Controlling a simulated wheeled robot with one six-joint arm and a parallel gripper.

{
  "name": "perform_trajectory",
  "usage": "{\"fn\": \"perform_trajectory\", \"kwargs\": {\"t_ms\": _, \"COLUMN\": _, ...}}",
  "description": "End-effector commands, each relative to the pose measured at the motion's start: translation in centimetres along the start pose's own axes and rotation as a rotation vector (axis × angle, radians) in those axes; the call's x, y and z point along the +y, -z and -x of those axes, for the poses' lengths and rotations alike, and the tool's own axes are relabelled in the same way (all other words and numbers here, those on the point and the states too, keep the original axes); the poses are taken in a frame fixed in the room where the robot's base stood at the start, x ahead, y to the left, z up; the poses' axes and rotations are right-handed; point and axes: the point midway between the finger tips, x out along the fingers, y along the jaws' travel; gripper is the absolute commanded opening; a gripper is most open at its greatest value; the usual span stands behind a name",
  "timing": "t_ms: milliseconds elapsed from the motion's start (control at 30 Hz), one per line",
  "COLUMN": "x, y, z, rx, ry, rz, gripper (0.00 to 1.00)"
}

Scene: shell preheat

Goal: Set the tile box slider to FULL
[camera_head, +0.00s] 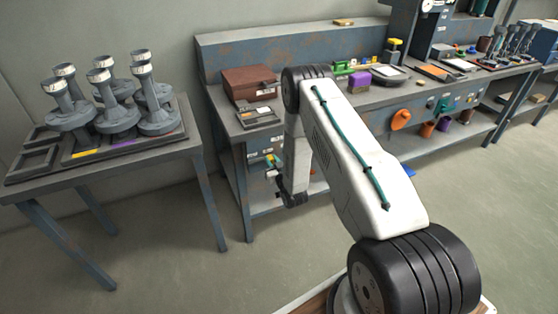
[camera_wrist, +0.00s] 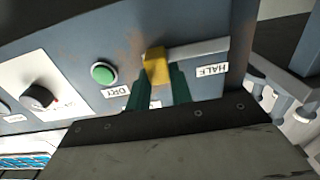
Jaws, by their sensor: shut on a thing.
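The yellow slider knob (camera_wrist: 155,64) sits on a blue-grey panel (camera_wrist: 105,45) in the wrist view, at the left end of the visible grey slot bar (camera_wrist: 200,50). A DRY label (camera_wrist: 117,92) is to its lower left and a HALF label (camera_wrist: 212,70) to its right. No FULL label is readable. My gripper (camera_wrist: 162,80) has its two green fingers shut on the yellow knob. In the head view my gripper (camera_head: 276,163) is low at the left end of the workbench, small and partly hidden by my arm.
A green button (camera_wrist: 103,73) and a black dial (camera_wrist: 40,97) are left of the knob. In the head view, the workbench (camera_head: 225,45) carries a brown box (camera_head: 249,83).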

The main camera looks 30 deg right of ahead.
Motion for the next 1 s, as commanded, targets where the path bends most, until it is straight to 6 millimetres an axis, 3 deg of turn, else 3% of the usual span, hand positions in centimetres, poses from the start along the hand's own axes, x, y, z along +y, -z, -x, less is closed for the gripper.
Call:
{"fn": "perform_trajectory", "kwargs": {"t_ms": 167, "x": 0.4, "y": 0.1, "z": -0.1, "rx": 0.001, "ry": -0.008, "rz": 0.001, "gripper": 0.0}}
{"fn": "perform_trajectory", "kwargs": {"t_ms": 200, "x": 0.5, "y": 0.1, "z": -0.1, "rx": 0.002, "ry": -0.008, "rz": 0.001, "gripper": 0.27}}
{"fn": "perform_trajectory", "kwargs": {"t_ms": 267, "x": 0.5, "y": 0.1, "z": -0.1, "rx": 0.002, "ry": -0.009, "rz": 0.001, "gripper": 0.44}}
{"fn": "perform_trajectory", "kwargs": {"t_ms": 633, "x": 0.2, "y": 0.0, "z": 0.6, "rx": 0.0, "ry": -0.004, "rz": 0.0, "gripper": 0.44}}
{"fn": "perform_trajectory", "kwargs": {"t_ms": 1000, "x": 0.2, "y": 0.0, "z": 6.4, "rx": -0.001, "ry": -0.005, "rz": 0.0, "gripper": 0.44}}
